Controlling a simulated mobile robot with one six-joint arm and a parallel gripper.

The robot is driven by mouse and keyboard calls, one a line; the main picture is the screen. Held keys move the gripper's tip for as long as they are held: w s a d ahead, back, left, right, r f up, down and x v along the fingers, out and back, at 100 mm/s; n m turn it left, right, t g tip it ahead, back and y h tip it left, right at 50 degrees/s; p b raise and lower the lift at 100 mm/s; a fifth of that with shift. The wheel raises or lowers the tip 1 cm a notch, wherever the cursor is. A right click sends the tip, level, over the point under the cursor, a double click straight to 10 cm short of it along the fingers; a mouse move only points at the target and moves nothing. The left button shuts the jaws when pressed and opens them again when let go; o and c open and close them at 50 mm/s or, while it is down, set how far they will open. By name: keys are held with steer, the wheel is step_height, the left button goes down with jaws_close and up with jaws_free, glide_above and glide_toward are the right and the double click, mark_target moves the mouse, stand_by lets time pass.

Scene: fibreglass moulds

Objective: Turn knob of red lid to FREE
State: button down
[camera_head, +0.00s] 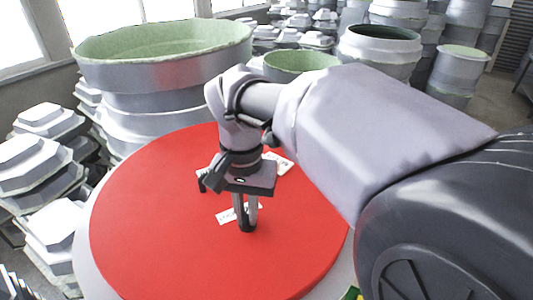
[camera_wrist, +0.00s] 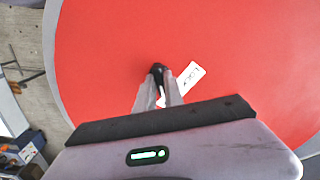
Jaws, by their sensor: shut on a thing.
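The red lid (camera_head: 160,220) is a large flat disc lying on a grey round mould; it also fills much of the wrist view (camera_wrist: 100,50). A small dark knob (camera_wrist: 157,69) stands near the lid's middle. My gripper (camera_head: 246,220) points down from above, its two fingers shut on the knob and hiding most of it. It also shows in the wrist view (camera_wrist: 158,88). A white strip is partly visible between the fingers there. A white label (camera_wrist: 190,78) lies beside the knob; its lettering is too small to read surely. Another white label (camera_head: 281,163) lies behind my gripper.
A large grey mould with a green rim (camera_head: 165,72) stands behind the lid at left. Stacked grey moulds (camera_head: 45,160) crowd the left side, with more round ones (camera_head: 380,48) behind. The lid's surface around the knob is otherwise clear.

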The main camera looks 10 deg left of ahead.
steer(key=c, duration=1.8)
jaws_free()
steer(key=o, duration=0.4)
steer(key=shift+w, duration=0.25)
steer(key=shift+c, duration=0.2)
steer(key=shift+s+r, duration=0.15)
step_height(320, 180, up, 17)
steer(key=p, duration=0.3)
steer(key=shift+p, duration=0.35)
